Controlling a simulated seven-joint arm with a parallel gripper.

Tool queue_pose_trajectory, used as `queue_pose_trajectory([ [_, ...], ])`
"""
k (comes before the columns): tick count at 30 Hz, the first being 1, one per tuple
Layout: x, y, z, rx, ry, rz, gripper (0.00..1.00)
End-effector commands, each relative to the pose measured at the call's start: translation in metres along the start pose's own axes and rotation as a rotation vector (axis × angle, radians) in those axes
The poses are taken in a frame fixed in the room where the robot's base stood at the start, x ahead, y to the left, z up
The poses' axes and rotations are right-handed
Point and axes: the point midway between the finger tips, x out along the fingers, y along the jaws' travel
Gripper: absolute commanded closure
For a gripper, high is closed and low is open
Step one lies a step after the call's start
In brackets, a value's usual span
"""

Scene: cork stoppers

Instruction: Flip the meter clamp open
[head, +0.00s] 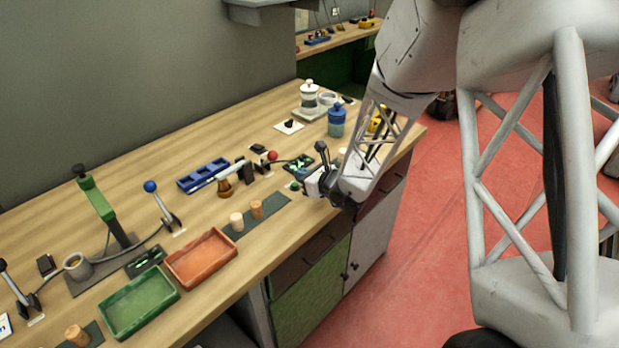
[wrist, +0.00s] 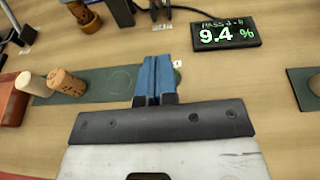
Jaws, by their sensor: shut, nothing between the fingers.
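The meter (wrist: 226,33) is a black box with green digits reading 9.4 %; it also shows in the head view (head: 299,163). A lever with a red ball knob (head: 273,155) stands just left of it. The lever's black base (wrist: 154,10) is at the top edge of the wrist view, its knob out of frame. I cannot tell for certain that this lever is the meter clamp. My gripper (wrist: 152,62) has blue fingers, shut and empty, over the bench in front of the meter and lever, touching neither. The fingers partly hide a small green item (wrist: 177,72).
Two corks (wrist: 62,84) stand on a dark green mat (wrist: 105,83) to the left. A black upright block (wrist: 121,12) and a brown item (wrist: 85,16) stand behind them. An orange tray (head: 201,258) and a green tray (head: 138,300) lie farther left. Bare wood lies between fingers and meter.

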Motion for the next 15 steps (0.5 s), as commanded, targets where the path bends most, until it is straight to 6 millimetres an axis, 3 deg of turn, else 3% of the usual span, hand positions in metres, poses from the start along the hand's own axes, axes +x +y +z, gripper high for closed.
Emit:
queue_pose_trajectory([
  [10, 0.041, 0.000, 0.000, 0.000, 0.000, 0.001, 1.00],
  [15, 0.056, 0.001, 0.015, -0.001, -0.001, 0.001, 1.00],
])
